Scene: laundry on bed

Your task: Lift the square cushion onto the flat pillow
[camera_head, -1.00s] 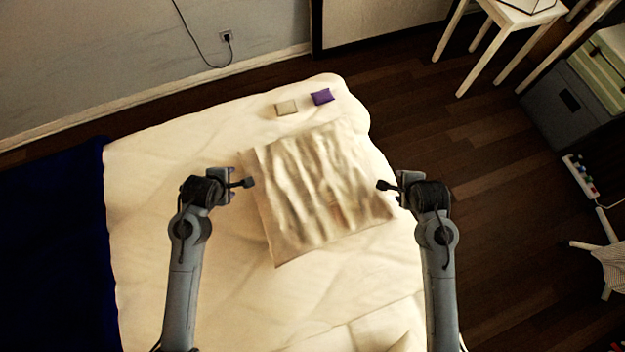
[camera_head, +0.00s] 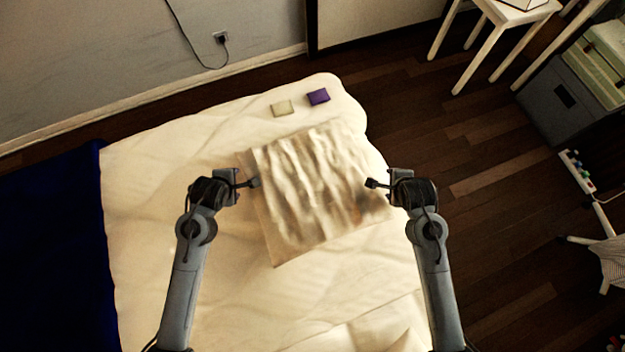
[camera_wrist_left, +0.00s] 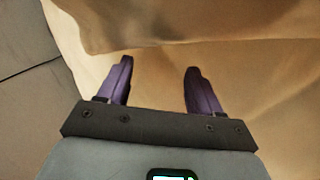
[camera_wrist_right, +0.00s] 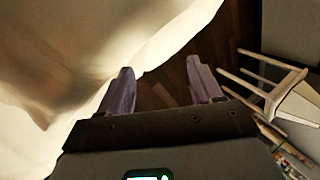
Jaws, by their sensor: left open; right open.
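The square cushion (camera_head: 318,190), beige with wavy ridges, lies tilted in the middle of the bed. My left gripper (camera_head: 254,183) is open at its left edge, and my right gripper (camera_head: 371,183) is open over its right side. I cannot tell whether either touches it. In the left wrist view, tan fabric fills the space beyond the open fingers (camera_wrist_left: 159,72). In the right wrist view, pale fabric lies left of the open fingers (camera_wrist_right: 160,75), with floor between them. A pale pillow-like shape (camera_head: 375,330) at the bottom edge is partly cut off; I cannot tell if it is the flat pillow.
A small beige block (camera_head: 283,108) and a small purple block (camera_head: 318,96) lie on the bed (camera_head: 165,160) beyond the cushion. Dark blue fabric (camera_head: 50,240) is at the left. A white table (camera_head: 505,14) stands on the floor at the upper right. Bare bedding lies left of the cushion.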

